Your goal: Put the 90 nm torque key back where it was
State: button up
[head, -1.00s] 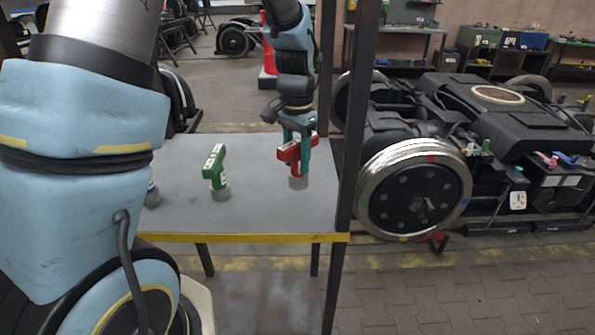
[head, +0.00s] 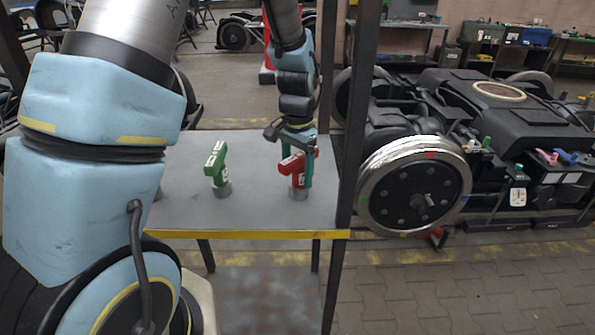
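A red torque key (head: 292,165) with a pale label and a grey round foot is upright at the right of the grey table. My gripper (head: 303,162) is at the key from above, with a teal finger down its right side, and appears shut on it. The foot is at or very near the tabletop; I cannot tell whether it touches. A green torque key (head: 217,165) stands on its grey foot left of the red one. The key markings are too small to read, so I cannot tell which is 90 nm.
The grey table (head: 255,212) has a yellow front edge and dark posts; a post (head: 360,110) stands close right of the red key. My arm covers the table's left side. The tabletop between the keys is clear. A bogie (head: 415,190) stands at right.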

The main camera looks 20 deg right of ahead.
jog(key=shift+o, duration=0.2)
notch_tip(320, 180, up, 12)
jog(key=shift+r+b, duration=0.15)
jog(key=shift+b, duration=0.9)
jog(key=s+a+f+n, duration=0.1)
jog(key=a+f+n, duration=0.1)
jog(key=a, duration=0.6)
jog(key=s+a+f+n+t, duration=0.1)
jog(key=s+a+f+n, duration=0.1)
jog(key=a+n, duration=0.3)
jog(key=s+a+f+n, duration=0.1)
jog(key=a+n, duration=0.3)
jog(key=a, duration=0.9)
jog(key=shift+s+f+t, duration=0.2)
jog(key=shift+f+t, duration=0.1)
jog(key=shift+f, duration=0.3)
jog(key=shift+o, duration=0.2)
